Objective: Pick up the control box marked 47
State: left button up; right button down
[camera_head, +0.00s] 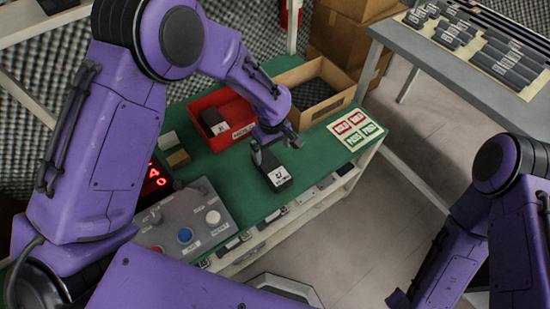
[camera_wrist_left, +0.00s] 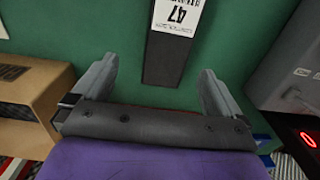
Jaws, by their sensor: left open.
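The control box marked 47 (camera_head: 276,174) is a small dark box with a white label, lying on the green tabletop (camera_head: 240,190). In the left wrist view the box (camera_wrist_left: 165,62) shows its "47" label at the top edge, with its dark end pointing toward my gripper. My left gripper (camera_head: 275,145) is open and empty, just behind the box in the head view. In the left wrist view my gripper (camera_wrist_left: 158,68) has a finger on either side of the line to the box. My right arm is at the right edge; its gripper is out of view.
A red bin (camera_head: 208,127) with a dark box in it and an open cardboard box (camera_head: 316,108) stand behind. A grey button panel (camera_head: 195,220) is at the left. Red and green sign cards (camera_head: 357,129) lie at the right end. A side table (camera_head: 440,60) holds several dark boxes.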

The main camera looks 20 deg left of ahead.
aim_at(272, 166)
pick_arm(q)
jog(key=s+f, duration=0.3)
jog(key=shift+d+f+p, duration=0.2)
jog(key=shift+f+p, duration=0.1)
jog(key=f, duration=0.1)
jog(key=w+f, duration=0.1)
jog(key=f, duration=0.2)
jog(key=shift+w+f, duration=0.15)
jog(key=shift+w, duration=0.2)
jog(key=shift+s+r, duration=0.35)
jog(key=c, duration=1.3)
pick_arm(e)
jog(key=shift+s+r, duration=0.25)
jog(key=shift+s, duration=0.3)
jog(key=shift+s+r, duration=0.2)
jog(key=shift+s, duration=0.3)
